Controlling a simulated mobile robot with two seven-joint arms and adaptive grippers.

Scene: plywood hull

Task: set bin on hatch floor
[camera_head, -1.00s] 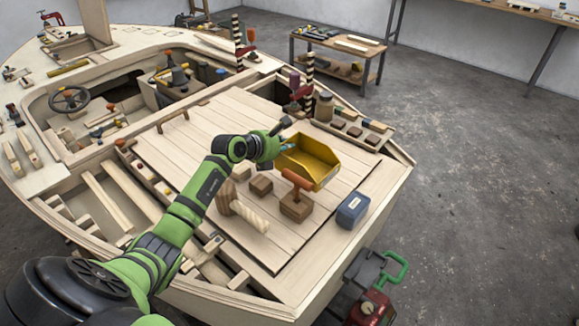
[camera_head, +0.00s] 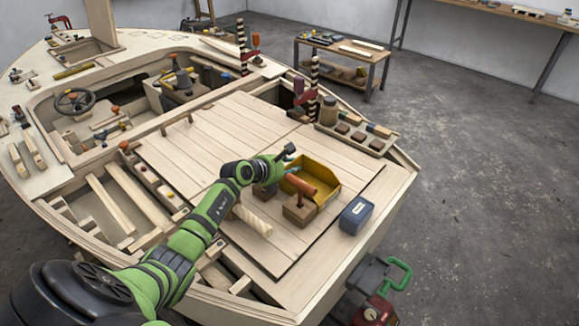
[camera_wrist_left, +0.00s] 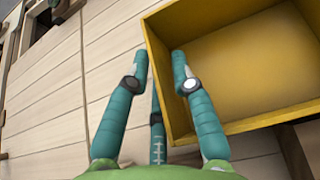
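The yellow bin (camera_head: 318,178) is at the right part of the planked hatch floor (camera_head: 195,145), open side up. My left gripper (camera_head: 286,160) is at the bin's left wall. In the left wrist view, one finger of my left gripper (camera_wrist_left: 160,68) is outside the wall of the bin (camera_wrist_left: 250,60) and the other inside, with the wall between them. I cannot tell whether the bin's underside touches the planks. My right gripper is not in view.
A wooden block with an orange-brown handle (camera_head: 299,209) stands close in front of the bin. A blue box (camera_head: 356,215) is at the right front. A tray of blocks (camera_head: 350,138) lies behind. The left planks are mostly clear.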

